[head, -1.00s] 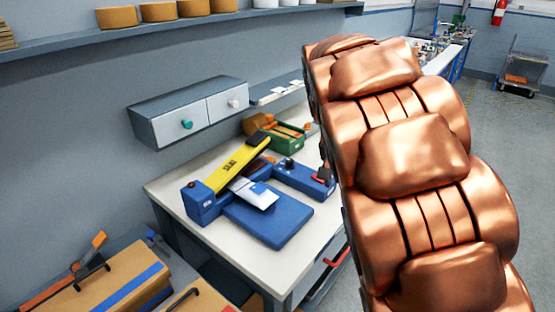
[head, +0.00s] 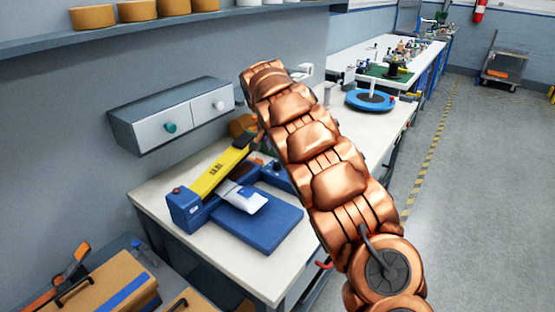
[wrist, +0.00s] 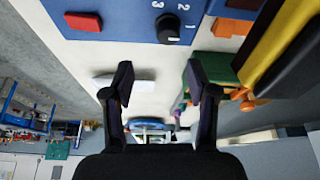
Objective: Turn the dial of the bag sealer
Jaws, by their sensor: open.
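The bag sealer has a blue base (head: 265,222) and a yellow arm (head: 217,172), and stands on the white bench in the head view. A white bag (head: 245,197) lies on it. In the wrist view, the dial (wrist: 168,28) is a black knob on the blue housing (wrist: 125,15), with the numbers 1, 2 and 3 around it. My gripper (wrist: 161,85) is open and empty. Its fingertips are below the dial in the wrist picture, apart from it. In the head view my copper arm hides the gripper and part of the housing.
A red switch (wrist: 83,21) sits on the housing left of the dial. A grey drawer cabinet (head: 172,115) hangs above the bench.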

